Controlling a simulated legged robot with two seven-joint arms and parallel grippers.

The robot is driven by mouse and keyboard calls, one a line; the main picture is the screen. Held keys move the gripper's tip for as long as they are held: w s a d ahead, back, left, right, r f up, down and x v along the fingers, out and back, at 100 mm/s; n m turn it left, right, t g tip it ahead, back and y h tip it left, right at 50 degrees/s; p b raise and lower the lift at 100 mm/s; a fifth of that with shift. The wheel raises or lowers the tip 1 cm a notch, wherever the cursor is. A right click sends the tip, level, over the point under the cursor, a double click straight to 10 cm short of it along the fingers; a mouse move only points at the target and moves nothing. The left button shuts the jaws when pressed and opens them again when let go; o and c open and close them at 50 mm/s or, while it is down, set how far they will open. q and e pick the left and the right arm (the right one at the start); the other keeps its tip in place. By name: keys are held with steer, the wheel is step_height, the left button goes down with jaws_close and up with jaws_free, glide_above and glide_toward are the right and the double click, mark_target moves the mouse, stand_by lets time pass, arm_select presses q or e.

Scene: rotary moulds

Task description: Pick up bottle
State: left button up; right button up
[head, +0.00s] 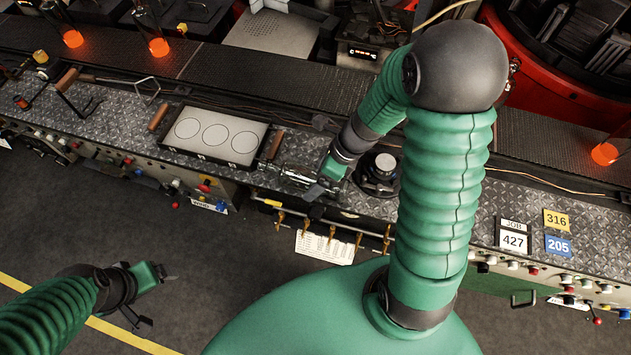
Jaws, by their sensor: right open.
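Glass bottles with glowing orange bases stand along the back of the line. One bottle (72,38) is at the far left, a second bottle (158,47) is to its right, and a third bottle (605,153) is at the right edge. My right gripper (320,185) is open over the front edge of the metal bench, well apart from all of these bottles. Nothing shows between its jaws. My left gripper (158,293) is low at the left, over the floor in front of the bench. Its jaw opening is unclear, and no bottle is near it.
A plate with three circles (215,133) lies on the tread-plate bench (120,110). A round black fixture (381,170) sits beside my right gripper. Brass valves (305,229) and a paper sheet (325,248) hang below. Number cards (556,220) are at right.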

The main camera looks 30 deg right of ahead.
steer(key=shift+d, duration=0.35)
steer(key=shift+c, duration=1.2)
steer(key=shift+a+r, duration=0.1)
steer(key=shift+a, duration=0.6)
steer(key=c, duration=1.2)
steer(key=shift+d, duration=0.15)
jaws_close()
steer(key=shift+d, duration=0.3)
